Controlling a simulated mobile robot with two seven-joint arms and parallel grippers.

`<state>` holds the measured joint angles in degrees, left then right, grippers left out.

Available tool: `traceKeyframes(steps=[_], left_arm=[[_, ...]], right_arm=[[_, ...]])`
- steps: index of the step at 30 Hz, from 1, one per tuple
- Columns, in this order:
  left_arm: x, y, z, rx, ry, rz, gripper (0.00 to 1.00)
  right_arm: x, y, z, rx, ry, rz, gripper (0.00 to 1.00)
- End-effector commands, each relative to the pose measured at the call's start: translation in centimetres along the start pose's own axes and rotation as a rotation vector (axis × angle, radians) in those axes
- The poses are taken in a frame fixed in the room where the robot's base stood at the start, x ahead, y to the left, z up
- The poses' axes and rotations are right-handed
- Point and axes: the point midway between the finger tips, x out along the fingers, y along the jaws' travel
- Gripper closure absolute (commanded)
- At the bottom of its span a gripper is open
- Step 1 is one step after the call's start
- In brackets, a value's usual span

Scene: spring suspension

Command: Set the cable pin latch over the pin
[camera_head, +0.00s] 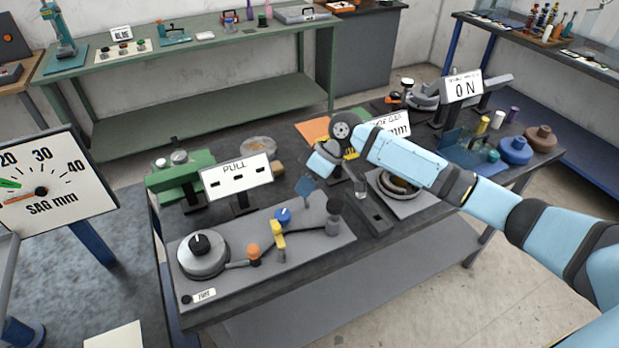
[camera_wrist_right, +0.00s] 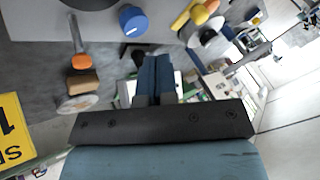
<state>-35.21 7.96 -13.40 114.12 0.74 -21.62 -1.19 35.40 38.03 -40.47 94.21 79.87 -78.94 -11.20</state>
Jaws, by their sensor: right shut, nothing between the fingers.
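My right gripper (camera_head: 305,187) hangs above the back part of a grey plate (camera_head: 235,278), with its fingertips pointing down. Its blue fingers are shut and empty, as the right wrist view (camera_wrist_right: 154,72) also shows. A yellow upright piece (camera_head: 278,240) stands on the plate beside a blue knob (camera_head: 284,215); the gripper is behind and above them, apart from both. An orange-topped post (camera_head: 253,252) stands to their left. I cannot tell which part is the latch or pin. My left gripper is out of view.
A PULL sign (camera_head: 238,176) and a green device (camera_head: 180,173) stand behind the plate. A round fixture (camera_head: 397,187) is to the right, near my right arm. A large SAG dial (camera_head: 42,184) is at left.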

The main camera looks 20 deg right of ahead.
Motion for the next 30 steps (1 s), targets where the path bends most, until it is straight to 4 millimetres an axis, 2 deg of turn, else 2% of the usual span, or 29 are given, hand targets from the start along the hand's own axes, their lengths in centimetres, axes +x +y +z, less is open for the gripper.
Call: traceKeyframes(steps=[1,7,10,15,30], left_arm=[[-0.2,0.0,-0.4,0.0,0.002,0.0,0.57],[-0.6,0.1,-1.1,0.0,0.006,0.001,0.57],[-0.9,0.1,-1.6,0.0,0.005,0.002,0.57],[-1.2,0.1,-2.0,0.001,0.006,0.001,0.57],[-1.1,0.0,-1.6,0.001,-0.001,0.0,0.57]], right_arm=[[1.2,-0.1,0.0,0.002,-0.002,-0.002,1.0],[5.3,-0.1,-0.1,0.002,0.0,-0.002,1.0],[5.9,-1.6,0.0,-0.002,-0.001,0.0,1.0],[6.9,-3.0,0.1,-0.001,-0.001,0.001,1.0],[7.2,-3.4,0.2,0.0,-0.001,0.001,1.0]])
